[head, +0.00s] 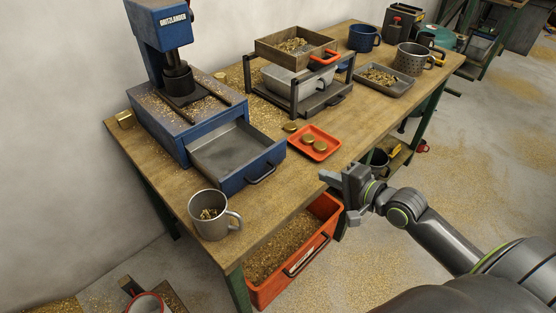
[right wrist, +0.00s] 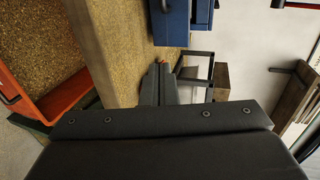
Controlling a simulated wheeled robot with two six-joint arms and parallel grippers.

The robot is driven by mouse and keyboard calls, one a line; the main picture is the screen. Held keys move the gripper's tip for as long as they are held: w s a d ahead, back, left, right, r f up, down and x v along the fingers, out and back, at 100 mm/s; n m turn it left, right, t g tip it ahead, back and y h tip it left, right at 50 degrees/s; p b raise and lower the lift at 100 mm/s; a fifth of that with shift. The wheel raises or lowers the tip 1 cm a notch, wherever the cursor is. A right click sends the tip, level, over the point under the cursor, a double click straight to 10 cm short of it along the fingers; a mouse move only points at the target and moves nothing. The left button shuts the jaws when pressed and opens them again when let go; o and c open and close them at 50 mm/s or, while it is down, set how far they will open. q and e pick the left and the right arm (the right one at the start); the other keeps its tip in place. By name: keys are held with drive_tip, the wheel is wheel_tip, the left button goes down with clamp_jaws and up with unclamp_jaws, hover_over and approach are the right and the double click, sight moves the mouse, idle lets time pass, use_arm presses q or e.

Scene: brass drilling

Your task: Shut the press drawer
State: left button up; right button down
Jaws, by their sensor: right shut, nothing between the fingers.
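The blue press (head: 160,45) stands at the back left of the wooden table. Its drawer (head: 262,163) is pulled out toward the front right, with an empty grey inside and a dark bar handle (head: 262,175) on its front. The blue drawer also shows at the top of the right wrist view (right wrist: 172,20). My right gripper (head: 332,180) is at the table's front edge, right of the drawer and apart from it. Its fingers are together and empty, and they show in the right wrist view (right wrist: 158,82). My left gripper is in neither view.
A grey mug (head: 210,227) with brass bits stands left of the drawer front. A red tray (head: 313,143) with brass discs lies right of it. A rack (head: 294,92) with bins is behind. An orange chip bin (head: 270,277) is under the table.

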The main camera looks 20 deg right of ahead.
drive_tip(key=x, duration=1.2)
drive_tip(key=shift+w+r, duration=0.2)
drive_tip(key=shift+r, duration=0.2)
drive_tip(key=shift+w+a+f, duration=0.1)
drive_tip(key=shift+w+a, duration=0.1)
drive_tip(key=shift+w, duration=0.5)
approach(250, 138)
drive_tip(key=w+a, duration=0.1)
drive_tip(key=w, duration=0.1)
drive_tip(key=w+a+b, duration=0.1)
drive_tip(key=w, duration=0.2)
drive_tip(key=w+a+b, duration=0.1)
drive_tip(key=w, duration=0.2)
drive_tip(key=shift+w+a, duration=0.1)
drive_tip(key=shift+w, duration=0.05)
drive_tip(key=shift+w+a, duration=0.1)
drive_tip(key=shift+w, duration=0.15)
drive_tip(key=shift+w+r, duration=0.1)
drive_tip(key=shift+r, duration=0.35)
drive_tip(key=shift+r, duration=0.1)
